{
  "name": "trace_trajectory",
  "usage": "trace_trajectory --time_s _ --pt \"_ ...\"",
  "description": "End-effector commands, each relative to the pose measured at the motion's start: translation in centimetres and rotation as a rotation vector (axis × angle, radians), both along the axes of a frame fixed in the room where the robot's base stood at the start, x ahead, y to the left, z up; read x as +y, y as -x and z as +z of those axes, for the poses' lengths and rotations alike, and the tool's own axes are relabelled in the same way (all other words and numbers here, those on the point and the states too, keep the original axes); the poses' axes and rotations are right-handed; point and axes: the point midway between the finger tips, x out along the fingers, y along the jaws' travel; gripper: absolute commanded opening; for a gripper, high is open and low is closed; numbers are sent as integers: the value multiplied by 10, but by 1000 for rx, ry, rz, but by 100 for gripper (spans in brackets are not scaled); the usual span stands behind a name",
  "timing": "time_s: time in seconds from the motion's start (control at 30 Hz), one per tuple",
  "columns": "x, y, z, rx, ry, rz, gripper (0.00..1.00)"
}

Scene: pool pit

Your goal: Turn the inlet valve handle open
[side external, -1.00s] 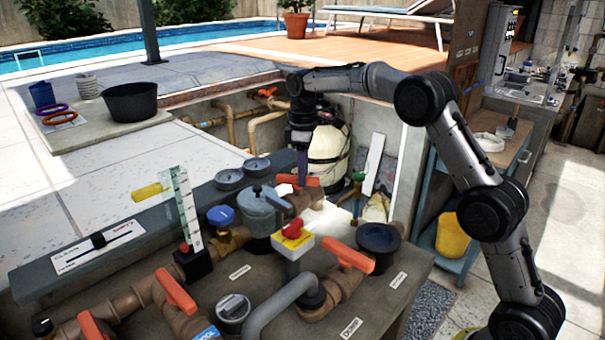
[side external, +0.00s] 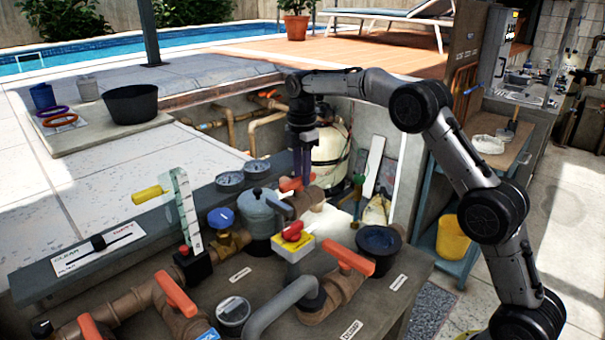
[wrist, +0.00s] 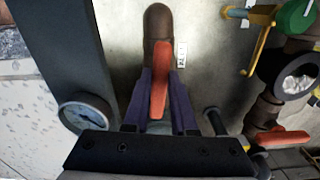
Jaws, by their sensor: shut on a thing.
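My gripper (side external: 302,178) points down at the far edge of the bench. Its purple fingers stand on either side of an orange valve handle (side external: 288,184) and are shut on it. In the wrist view, the orange handle (wrist: 160,82) lies between my fingers (wrist: 162,92). There it runs roughly in line with the brown pipe (wrist: 158,28) beyond it. A white label (wrist: 181,55) sits beside that pipe; its text is too small to read. The valve body under the handle is mostly hidden by my fingers.
Other orange handles (side external: 349,257) stand on the bench pipes. A yellow box with a red knob (side external: 293,243), a grey lidded housing (side external: 260,213) and two gauges (side external: 229,181) are close to my gripper. A dark cup (side external: 379,242) stands at the right.

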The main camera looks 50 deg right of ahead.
Motion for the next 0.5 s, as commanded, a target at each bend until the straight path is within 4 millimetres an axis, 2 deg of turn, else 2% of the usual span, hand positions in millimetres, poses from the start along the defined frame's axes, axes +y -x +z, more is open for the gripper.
trace_trajectory --time_s 0.2,0.5 --pt "0 -2 2 -4 -1 89 0" --pt "0 -2 2 -5 -1 130 0"
